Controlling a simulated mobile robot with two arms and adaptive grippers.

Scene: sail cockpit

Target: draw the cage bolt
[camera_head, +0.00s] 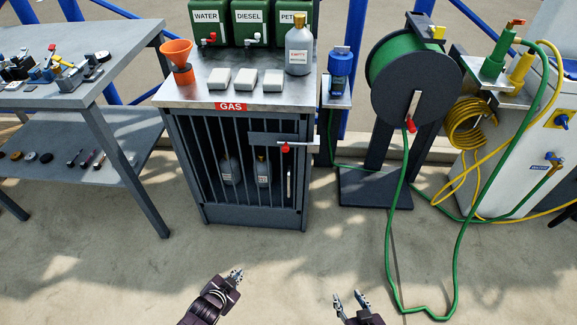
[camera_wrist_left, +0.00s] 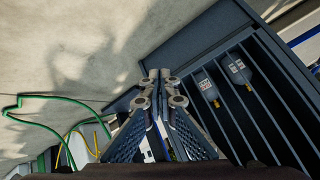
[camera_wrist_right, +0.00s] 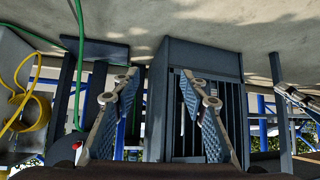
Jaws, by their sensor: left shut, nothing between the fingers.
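The gas cage (camera_head: 206,170) is a dark barred locker with a red GAS label under its steel top. Its bolt (camera_head: 298,144) is a pale bar at the upper right of the door, with a red knob (camera_head: 285,149) on a dark plate. Two grey bottles stand behind the bars. My left gripper (camera_head: 238,272) is shut and empty, low in front of the cage and apart from it. Cage bars also show in the left wrist view (camera_wrist_left: 243,108). My right gripper (camera_head: 348,295) is open and empty, further right. In the right wrist view its fingers (camera_wrist_right: 158,76) stand apart before the cage.
A grey workbench (camera_head: 125,60) with small parts stands left of the cage. An orange funnel (camera_head: 178,58), white boxes and a bottle (camera_head: 299,50) stand on the cage top. A hose reel (camera_head: 400,95) and loose green hose (camera_head: 388,240) are at right. Floor before the cage is clear.

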